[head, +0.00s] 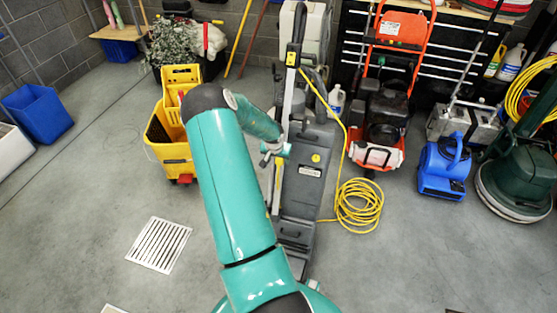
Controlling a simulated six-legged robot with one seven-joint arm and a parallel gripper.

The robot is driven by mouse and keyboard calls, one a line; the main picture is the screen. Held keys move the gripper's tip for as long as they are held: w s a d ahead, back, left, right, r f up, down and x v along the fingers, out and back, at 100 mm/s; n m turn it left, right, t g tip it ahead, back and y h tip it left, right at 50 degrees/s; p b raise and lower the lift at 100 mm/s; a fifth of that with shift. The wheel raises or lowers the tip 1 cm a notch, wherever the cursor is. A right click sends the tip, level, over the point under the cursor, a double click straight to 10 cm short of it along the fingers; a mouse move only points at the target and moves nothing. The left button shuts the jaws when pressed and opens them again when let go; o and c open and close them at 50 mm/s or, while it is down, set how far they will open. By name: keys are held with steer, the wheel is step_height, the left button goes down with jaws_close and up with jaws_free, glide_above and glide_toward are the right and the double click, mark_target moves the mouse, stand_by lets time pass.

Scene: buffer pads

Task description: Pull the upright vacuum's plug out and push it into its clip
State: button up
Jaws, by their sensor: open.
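The grey upright vacuum (303,185) stands in the middle of the floor, with a tall handle at the back. A yellow cord (325,98) runs from its upper handle (293,57) down its right side to a loose coil (359,206) on the floor. I cannot make out the plug or its clip at this size. My teal arm reaches up from the bottom centre and bends toward the vacuum. My gripper (273,172) is at the vacuum's left side, small and partly hidden by my wrist. It is open, with nothing seen in it.
A yellow mop bucket (172,140) stands left of my arm. An orange pressure washer (388,110), a blue blower (444,167) and a green floor machine (520,170) stand at right. A floor grate (159,245) lies at lower left. The floor at lower right is mostly clear.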

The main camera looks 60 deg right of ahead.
steer(key=v, duration=1.1)
steer(key=shift+r, duration=0.3)
steer(key=shift+a, duration=0.1)
